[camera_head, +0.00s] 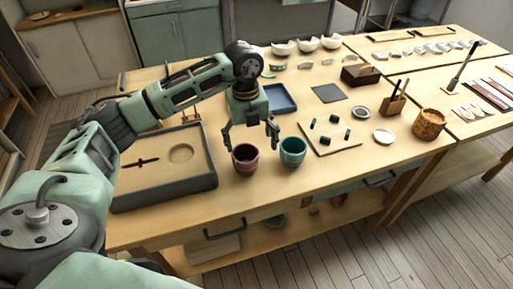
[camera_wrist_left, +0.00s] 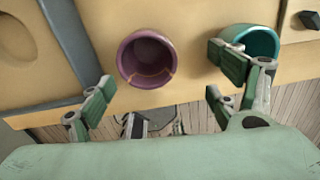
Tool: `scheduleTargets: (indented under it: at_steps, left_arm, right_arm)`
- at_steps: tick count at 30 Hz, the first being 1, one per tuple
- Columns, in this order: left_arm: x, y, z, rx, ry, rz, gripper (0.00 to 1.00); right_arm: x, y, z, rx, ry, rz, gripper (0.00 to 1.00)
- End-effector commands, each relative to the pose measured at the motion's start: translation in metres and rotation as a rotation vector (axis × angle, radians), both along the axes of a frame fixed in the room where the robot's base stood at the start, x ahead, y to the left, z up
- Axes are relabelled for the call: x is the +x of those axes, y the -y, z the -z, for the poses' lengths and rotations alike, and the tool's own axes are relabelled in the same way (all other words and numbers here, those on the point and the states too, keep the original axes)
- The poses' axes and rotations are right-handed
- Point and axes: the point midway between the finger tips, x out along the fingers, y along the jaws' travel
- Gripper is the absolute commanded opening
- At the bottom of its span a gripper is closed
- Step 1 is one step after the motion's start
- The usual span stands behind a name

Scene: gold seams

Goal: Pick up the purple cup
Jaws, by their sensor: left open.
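The purple cup (camera_head: 245,158) stands upright on the wooden table near its front edge, with thin gold seams on it. It also shows in the left wrist view (camera_wrist_left: 147,59), seen from above and empty. A teal cup (camera_head: 292,151) stands just to its right. My left gripper (camera_head: 251,138) is open above and around the back of the purple cup, with its fingers spread wide. In the left wrist view my left gripper (camera_wrist_left: 160,104) has one finger left of the purple cup and one to the right, overlapping the teal cup (camera_wrist_left: 258,42). My right gripper is not in view.
A dark-rimmed tray (camera_head: 213,183) lies left of the purple cup. A pale board (camera_head: 318,148) with small dark pieces lies right of the teal cup. A blue tray (camera_head: 281,98) is behind. A cork-coloured pot (camera_head: 428,124) stands farther right. The table's front edge is close.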

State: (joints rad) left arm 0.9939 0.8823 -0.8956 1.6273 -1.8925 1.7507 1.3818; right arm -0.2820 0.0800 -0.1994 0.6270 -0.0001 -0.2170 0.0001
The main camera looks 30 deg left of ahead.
Motion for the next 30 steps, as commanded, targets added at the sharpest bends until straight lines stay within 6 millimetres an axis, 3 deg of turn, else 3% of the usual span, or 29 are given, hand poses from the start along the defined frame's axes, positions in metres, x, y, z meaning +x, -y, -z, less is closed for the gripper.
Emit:
scheduleTargets:
  at_steps: [3, 5, 12, 15, 21, 25, 30]
  left_arm:
    - [-0.002, -0.016, 0.001, 0.047, -0.018, -0.031, 0.83]
    - [-0.003, -0.016, 0.007, 0.05, -0.021, -0.033, 0.83]
    - [-0.003, -0.017, 0.034, 0.046, -0.021, -0.029, 0.83]
    - [-0.004, -0.019, 0.049, 0.046, -0.021, -0.029, 0.83]
    - [-0.003, -0.019, 0.072, 0.045, -0.017, -0.026, 0.83]
    - [-0.003, -0.019, 0.075, 0.044, -0.015, -0.027, 0.83]
    - [-0.003, -0.019, 0.075, 0.044, -0.015, -0.027, 0.78]
  right_arm:
    - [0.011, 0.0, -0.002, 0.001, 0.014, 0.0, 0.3]
    - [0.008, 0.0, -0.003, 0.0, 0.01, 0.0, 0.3]
    - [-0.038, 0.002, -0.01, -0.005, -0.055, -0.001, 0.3]
    - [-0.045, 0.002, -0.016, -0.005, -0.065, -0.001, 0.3]
    - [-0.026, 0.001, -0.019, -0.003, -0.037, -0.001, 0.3]
    - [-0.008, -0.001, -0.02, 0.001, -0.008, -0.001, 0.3]
    - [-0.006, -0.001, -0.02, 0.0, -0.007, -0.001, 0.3]
